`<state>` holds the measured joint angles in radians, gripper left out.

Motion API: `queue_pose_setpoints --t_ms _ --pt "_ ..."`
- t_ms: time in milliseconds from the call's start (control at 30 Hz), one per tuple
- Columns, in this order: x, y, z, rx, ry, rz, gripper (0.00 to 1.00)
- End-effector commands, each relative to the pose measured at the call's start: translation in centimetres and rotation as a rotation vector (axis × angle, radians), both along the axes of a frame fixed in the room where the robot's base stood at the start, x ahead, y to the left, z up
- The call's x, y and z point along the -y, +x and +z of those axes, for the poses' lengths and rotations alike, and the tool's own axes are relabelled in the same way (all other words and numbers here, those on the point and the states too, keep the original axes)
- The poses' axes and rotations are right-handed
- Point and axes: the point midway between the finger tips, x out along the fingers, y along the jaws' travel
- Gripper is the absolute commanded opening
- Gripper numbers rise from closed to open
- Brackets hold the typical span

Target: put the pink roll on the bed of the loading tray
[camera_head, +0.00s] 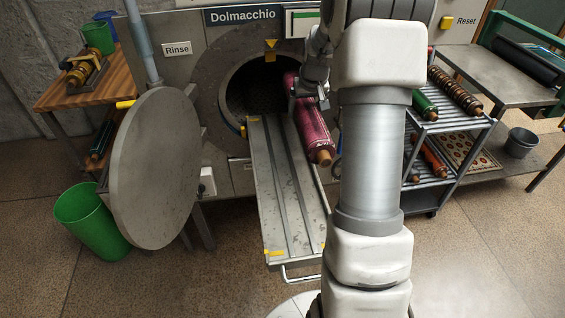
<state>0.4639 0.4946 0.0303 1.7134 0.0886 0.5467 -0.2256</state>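The pink roll (311,125) has wooden ends and slants from the round opening of the machine toward the front. It lies along the right side of the loading tray (285,205) in the picture, covering part of its right edge. Whether it touches the bed or hangs above it I cannot tell. My gripper (309,98) is across the upper part of the roll, a finger on each side, and looks shut on it. The tray's long grey bed is bare, with grooves and yellow marks at its front end. My arm hides the area right of the roll.
The round machine door (155,168) stands open left of the tray. A green bin (92,222) is on the floor at left, near a wooden table (112,75). At right, a rack (465,150) holds several rolls, beside a metal table (505,82) and a bucket (520,143).

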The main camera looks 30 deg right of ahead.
Motion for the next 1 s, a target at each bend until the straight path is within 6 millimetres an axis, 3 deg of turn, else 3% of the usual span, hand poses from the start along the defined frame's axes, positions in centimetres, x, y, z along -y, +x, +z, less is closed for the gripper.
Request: queue_pose_setpoints --t_ms 500,767,1000 --pt "-8.1 -4.6 -5.4 0.004 -0.001 0.003 0.0" --pt "-9.2 -5.3 -6.3 0.005 -0.001 0.0 0.0" --pt "-9.2 -5.3 -9.1 0.002 0.0 0.0 0.0"
